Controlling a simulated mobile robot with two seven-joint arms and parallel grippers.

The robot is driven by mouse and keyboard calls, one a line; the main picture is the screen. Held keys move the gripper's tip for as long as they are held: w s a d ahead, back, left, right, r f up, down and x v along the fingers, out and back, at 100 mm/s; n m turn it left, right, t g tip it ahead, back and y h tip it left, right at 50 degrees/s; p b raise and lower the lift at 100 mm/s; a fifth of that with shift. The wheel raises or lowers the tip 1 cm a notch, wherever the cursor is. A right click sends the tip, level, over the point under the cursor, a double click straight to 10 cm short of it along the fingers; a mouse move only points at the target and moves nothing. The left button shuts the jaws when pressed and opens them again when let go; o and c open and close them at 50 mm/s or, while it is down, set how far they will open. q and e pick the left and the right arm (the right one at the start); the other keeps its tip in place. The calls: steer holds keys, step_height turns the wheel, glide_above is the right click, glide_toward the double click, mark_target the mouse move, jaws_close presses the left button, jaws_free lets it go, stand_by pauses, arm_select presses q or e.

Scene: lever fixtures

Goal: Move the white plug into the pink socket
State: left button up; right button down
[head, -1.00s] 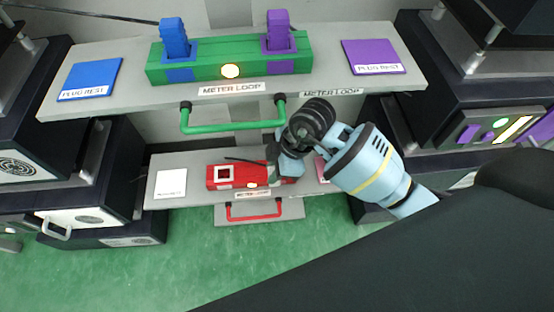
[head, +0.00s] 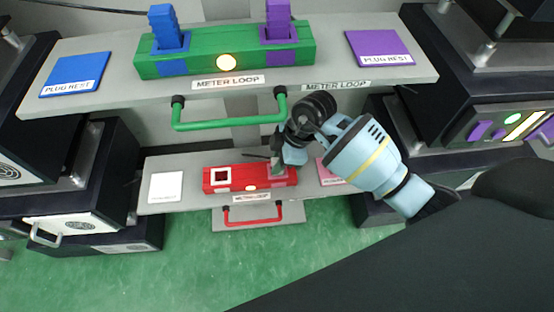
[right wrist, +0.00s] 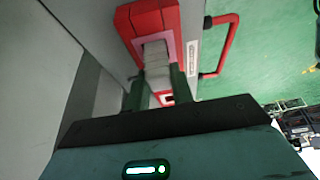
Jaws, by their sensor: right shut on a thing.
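The red block (head: 250,185) sits on the lower grey shelf. Its white socket (head: 222,176) is at the left end and looks empty. Its pink socket (head: 285,180) is at the right end, partly hidden by my right gripper (head: 276,167). In the right wrist view, my right gripper (right wrist: 159,80) is shut on the pale white-grey plug (right wrist: 157,62). The plug's far end lies within the frame of the pink socket (right wrist: 171,42); how deep it sits I cannot tell. My left gripper is not in view.
A white rest pad (head: 166,187) and a pink rest pad (head: 329,172) flank the red block. The upper shelf (head: 120,100) overhangs, with a green block (head: 205,62) and a green handle (head: 228,124). A red handle (head: 253,221) is in front below.

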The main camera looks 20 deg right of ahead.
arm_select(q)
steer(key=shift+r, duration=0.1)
arm_select(e)
steer(key=c, duration=1.2)
jaws_free()
steer(key=shift+c, duration=0.2)
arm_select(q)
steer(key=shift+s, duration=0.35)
arm_select(e)
steer(key=shift+o, duration=0.2)
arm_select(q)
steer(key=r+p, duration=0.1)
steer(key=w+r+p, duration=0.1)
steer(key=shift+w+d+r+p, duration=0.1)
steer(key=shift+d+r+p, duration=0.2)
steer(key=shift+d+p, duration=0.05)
arm_select(e)
steer(key=v, duration=0.7)
steer(key=shift+r, duration=0.35)
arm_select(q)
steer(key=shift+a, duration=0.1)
arm_select(e)
steer(key=shift+s+d, duration=0.1)
